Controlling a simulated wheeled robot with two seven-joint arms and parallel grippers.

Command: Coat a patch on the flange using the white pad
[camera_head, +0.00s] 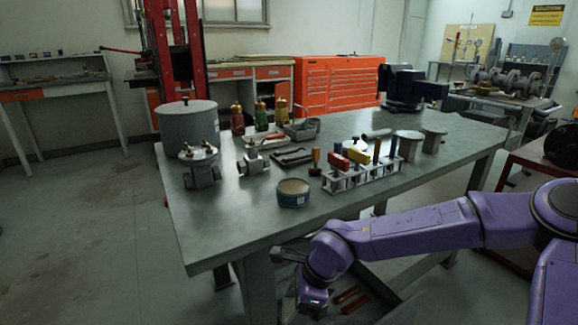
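A grey metal valve part with a flat round flange (199,153) and brass-coloured studs stands at the left of the workbench. A smaller grey flanged block (252,161) sits to its right. I cannot tell which flange the task means. A blue tin (293,194) with a brownish top stands near the bench's front edge. A pale rack (362,180) holds several upright tools with coloured handles. I cannot make out a white pad. My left arm is not in view.
The grey workbench (225,235) has clear room at its front left. A large grey lidded pot (188,122), several bottles (261,115), grey discs (408,144) and a vise (405,88) stand farther back. Orange tool drawers (335,85) line the wall.

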